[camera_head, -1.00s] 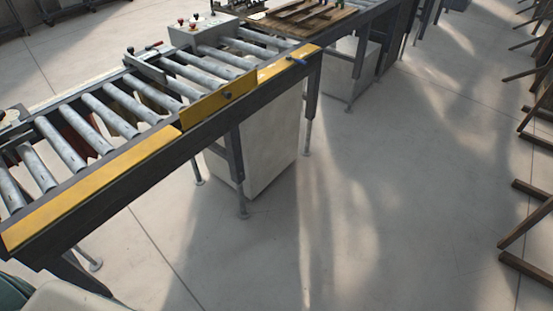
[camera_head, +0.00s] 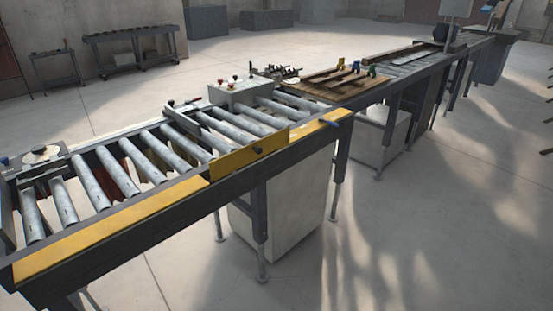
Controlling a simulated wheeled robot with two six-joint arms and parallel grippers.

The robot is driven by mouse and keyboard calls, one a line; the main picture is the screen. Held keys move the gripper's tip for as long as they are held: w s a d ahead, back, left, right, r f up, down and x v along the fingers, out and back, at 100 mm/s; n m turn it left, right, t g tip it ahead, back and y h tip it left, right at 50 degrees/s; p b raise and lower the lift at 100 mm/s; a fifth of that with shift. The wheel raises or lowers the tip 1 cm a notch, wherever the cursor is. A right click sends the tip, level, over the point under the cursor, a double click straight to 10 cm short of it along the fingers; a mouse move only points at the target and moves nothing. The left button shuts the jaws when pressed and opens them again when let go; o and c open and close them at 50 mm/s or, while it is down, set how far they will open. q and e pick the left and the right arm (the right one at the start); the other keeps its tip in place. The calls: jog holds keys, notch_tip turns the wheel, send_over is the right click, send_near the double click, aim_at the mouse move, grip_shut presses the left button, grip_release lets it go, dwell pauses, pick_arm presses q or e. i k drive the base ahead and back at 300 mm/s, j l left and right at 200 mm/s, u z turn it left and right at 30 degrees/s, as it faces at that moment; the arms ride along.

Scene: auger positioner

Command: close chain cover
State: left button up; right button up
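The chain cover appears to be the yellow panel (camera_head: 236,155) on the near side rail of the roller conveyor (camera_head: 128,178). It is tilted out of line with the flat yellow strips beside it, so it looks open. A small dark knob (camera_head: 259,150) is on its face. One flat yellow strip (camera_head: 115,228) lies to its left and another (camera_head: 308,131) to its right, with a dark blue handle-like part (camera_head: 332,122) on the right one. Neither of my grippers is in view.
A grey control box (camera_head: 238,92) with red knobs stands on the conveyor's far side. A wooden pallet (camera_head: 340,82) lies further along the line. A pale cabinet (camera_head: 285,215) stands under the conveyor. The floor to the right of the conveyor is clear nearby.

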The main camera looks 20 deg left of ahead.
aim_at(220, 167)
jog(key=i+l, duration=0.1)
jog(key=i, duration=0.3)
jog(key=i+l, duration=0.15)
jog(key=i, duration=0.25)
jog(key=i+l+u, duration=0.1)
jog(key=i, duration=0.3)
jog(key=i+l+u, duration=0.1)
jog(key=u, duration=1.05)
jog(key=i+l, duration=0.05)
jog(key=i, duration=0.05)
